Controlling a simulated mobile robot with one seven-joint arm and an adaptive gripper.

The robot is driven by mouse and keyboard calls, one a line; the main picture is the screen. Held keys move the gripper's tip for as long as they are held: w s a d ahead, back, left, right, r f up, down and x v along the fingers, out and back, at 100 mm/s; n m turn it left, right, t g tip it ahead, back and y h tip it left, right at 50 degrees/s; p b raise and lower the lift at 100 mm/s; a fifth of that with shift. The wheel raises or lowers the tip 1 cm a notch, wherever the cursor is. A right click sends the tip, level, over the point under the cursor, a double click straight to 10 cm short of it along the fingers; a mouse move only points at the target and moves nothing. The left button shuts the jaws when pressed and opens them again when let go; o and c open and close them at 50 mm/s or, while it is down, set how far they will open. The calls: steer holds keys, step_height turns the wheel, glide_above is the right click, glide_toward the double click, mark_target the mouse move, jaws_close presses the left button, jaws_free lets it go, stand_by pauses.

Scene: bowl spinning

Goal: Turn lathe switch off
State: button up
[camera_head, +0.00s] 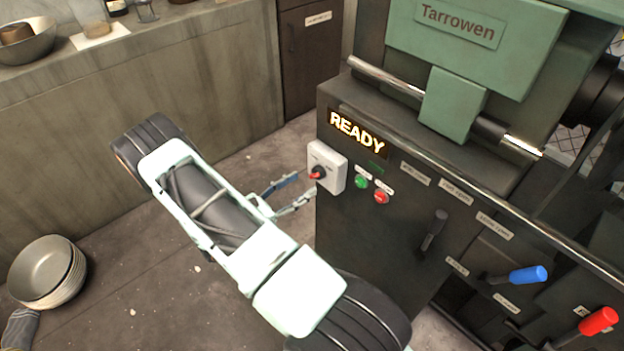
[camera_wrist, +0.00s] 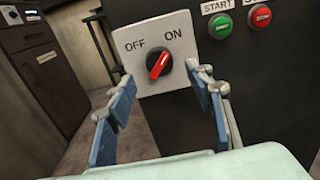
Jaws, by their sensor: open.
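The lathe switch is a red rotary knob (camera_wrist: 159,64) on a white plate (camera_wrist: 178,88) marked OFF at left and ON at right. The knob is tilted, its upper end leaning toward ON. In the head view the knob (camera_head: 317,173) sits on the left part of the lathe's dark front panel. My gripper (camera_head: 302,187) is open just in front of the plate, its blue-padded fingers empty. In the wrist view my gripper's fingers (camera_wrist: 164,84) frame the knob, one on each side and a little below it. I cannot tell if they touch the plate.
A green START button (camera_wrist: 220,26) and a red STOP button (camera_wrist: 260,16) are right of the plate. The display (camera_head: 357,133) reads READY. A black lever (camera_head: 434,230), a blue-handled lever (camera_head: 528,275) and a red-handled lever (camera_head: 598,321) are farther right. Stacked bowls (camera_head: 46,272) stand at left.

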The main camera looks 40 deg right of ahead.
mark_target(312, 177)
steer(key=d, duration=0.5)
steer(key=shift+w, duration=0.2)
steer(key=c, duration=1.2)
steer(key=shift+o, duration=0.2)
